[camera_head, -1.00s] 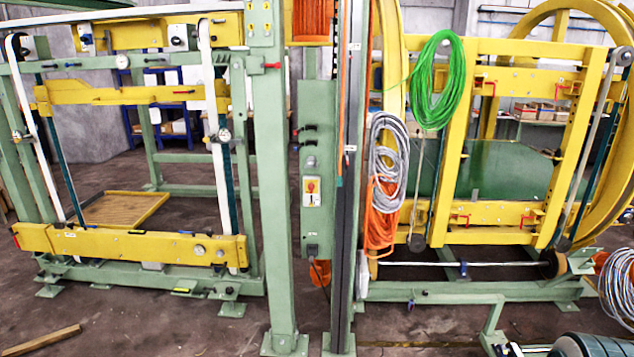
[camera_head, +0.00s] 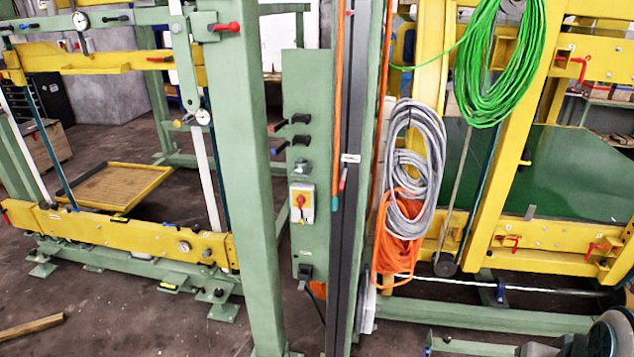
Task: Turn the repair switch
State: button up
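A red rotary switch on a yellow plate in a pale box (camera_head: 301,203) is mounted on a narrow green panel (camera_head: 310,240), near the middle of the head view. It is likely the repair switch, but no label can be read. The knob faces me, and its exact setting is too small to tell. A round grey fitting (camera_head: 300,166) and black levers with a red and a blue tip (camera_head: 290,123) sit above it. A black socket with a cable (camera_head: 306,271) is below it. My gripper is not in view.
A thick green post (camera_head: 235,180) stands just left of the panel, and a dark vertical rail (camera_head: 347,200) stands to its right. Grey (camera_head: 416,160), orange (camera_head: 398,240) and green (camera_head: 497,65) cable coils hang farther right.

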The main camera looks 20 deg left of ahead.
aim_at(301, 199)
jog(key=i, duration=0.8)
jog(key=u, duration=2)
jog(key=i, duration=0.95)
jog(key=u, duration=1)
jog(key=i, duration=0.7)
jog(key=u, duration=0.9)
jog(key=i, duration=1.7)
jog(key=z, duration=0.8)
